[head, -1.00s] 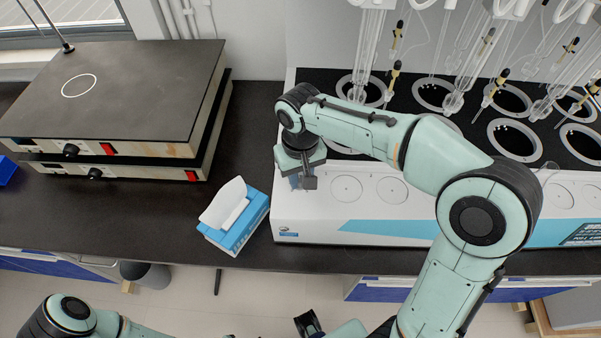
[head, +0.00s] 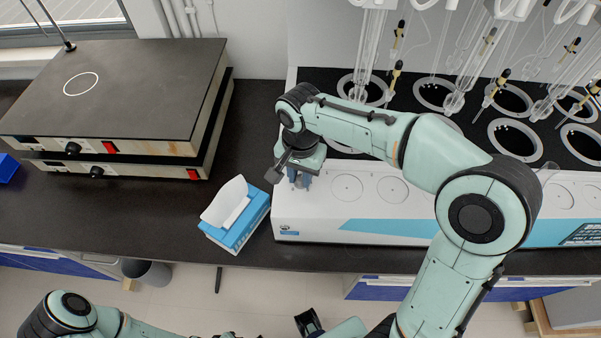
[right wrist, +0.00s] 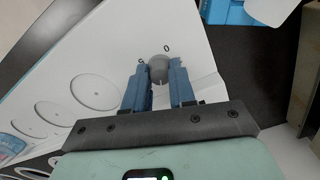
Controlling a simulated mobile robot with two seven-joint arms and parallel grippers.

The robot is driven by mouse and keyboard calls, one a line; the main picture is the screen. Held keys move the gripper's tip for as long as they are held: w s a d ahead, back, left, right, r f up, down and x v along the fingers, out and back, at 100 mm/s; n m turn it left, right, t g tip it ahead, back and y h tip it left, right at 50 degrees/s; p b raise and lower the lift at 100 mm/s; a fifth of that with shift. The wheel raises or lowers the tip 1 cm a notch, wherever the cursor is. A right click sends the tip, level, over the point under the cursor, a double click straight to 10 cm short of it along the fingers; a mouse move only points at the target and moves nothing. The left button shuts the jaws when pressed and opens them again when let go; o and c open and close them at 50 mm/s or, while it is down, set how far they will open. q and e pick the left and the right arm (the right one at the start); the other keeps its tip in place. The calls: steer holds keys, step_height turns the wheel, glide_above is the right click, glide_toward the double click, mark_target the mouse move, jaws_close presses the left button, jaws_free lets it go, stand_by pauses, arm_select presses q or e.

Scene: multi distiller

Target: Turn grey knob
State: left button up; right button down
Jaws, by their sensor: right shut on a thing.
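The grey knob (right wrist: 158,69) is round, on the sloped white front of the distiller (head: 400,215), beside a printed "0" in the right wrist view. My right gripper (head: 300,183) is over the left end of that front in the head view. In the right wrist view its blue fingers (right wrist: 161,77) are on both sides of the knob, shut on it. In the head view the gripper hides the knob.
A blue tissue box (head: 236,226) stands just left of the distiller. Two stacked hot plates (head: 130,100) are at the left. Glassware (head: 465,70) stands over the round wells behind my right arm. Dark bench top (head: 130,210) is free in front of the hot plates.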

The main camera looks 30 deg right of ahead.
mark_target(300, 179)
steer(key=shift+r, duration=0.15)
stand_by(0.4)
steer(key=c, duration=0.9)
jaws_free()
steer(key=shift+c, duration=0.2)
arm_select(q)
steer(key=r, duration=0.1)
steer(key=w+r+p, duration=0.1)
steer(key=r+p, duration=0.1)
steer(key=shift+w, duration=0.3)
arm_select(e)
step_height(300, 179, up, 13)
steer(key=shift+r, duration=0.15)
arm_select(q)
steer(key=shift+s, duration=0.1)
